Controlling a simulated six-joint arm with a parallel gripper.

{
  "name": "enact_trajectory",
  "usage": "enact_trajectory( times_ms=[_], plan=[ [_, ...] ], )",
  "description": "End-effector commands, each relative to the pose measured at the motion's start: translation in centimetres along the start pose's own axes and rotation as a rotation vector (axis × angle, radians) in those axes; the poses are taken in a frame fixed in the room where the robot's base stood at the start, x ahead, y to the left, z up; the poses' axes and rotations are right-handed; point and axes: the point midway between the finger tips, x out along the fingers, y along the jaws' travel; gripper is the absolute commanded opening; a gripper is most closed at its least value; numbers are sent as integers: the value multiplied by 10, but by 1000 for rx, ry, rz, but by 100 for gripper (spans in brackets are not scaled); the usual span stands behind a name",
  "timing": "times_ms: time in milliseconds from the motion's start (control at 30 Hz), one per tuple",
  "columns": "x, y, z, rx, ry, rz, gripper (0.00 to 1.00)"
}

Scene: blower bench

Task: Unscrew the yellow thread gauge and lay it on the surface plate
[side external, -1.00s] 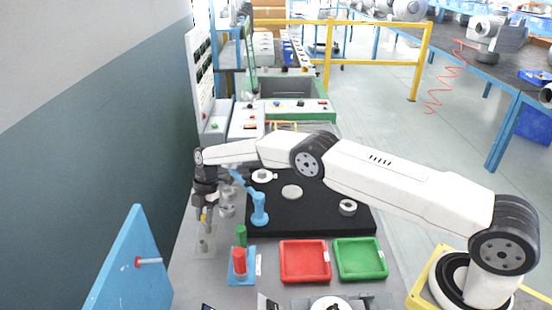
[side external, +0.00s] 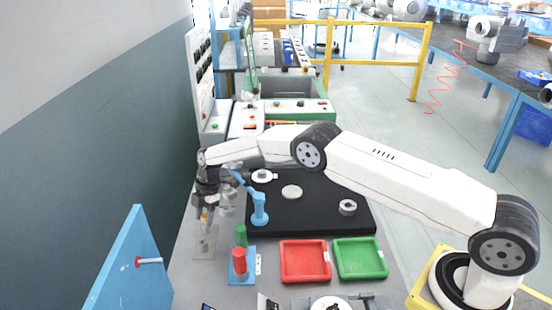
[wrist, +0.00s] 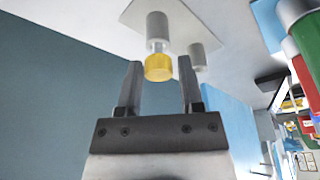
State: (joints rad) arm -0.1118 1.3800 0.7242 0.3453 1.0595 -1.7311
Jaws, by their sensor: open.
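The yellow thread gauge (wrist: 158,68) is a short yellow cap on a pale shank, at the end of a grey cylinder (wrist: 157,25) on a light plate (wrist: 130,14). In the side view the gauge (side external: 204,216) is small and partly hidden by my gripper. My gripper (wrist: 159,64) is open and empty. Its fingertips appear on either side of the yellow cap, with gaps on both sides; I cannot tell the depth between them. In the side view my gripper (side external: 205,214) is above the light plate. The black surface plate (side external: 310,218) lies to the right.
A blue stand (side external: 242,273) holds a red piece (side external: 239,261), with a green piece (side external: 241,236) behind. A blue post (side external: 259,210) stands by the surface plate's left edge. A red tray (side external: 305,260) and green tray (side external: 360,258) sit in front. A second grey cylinder (wrist: 197,53) stands beside the gauge.

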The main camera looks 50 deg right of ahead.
Motion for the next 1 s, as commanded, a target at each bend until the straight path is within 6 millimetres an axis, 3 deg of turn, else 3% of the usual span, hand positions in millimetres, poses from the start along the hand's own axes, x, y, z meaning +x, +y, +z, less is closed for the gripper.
enact_trajectory(
  times_ms=[1000],
  plan=[
    [0,0,1,780,-1,241,47]
  ],
)
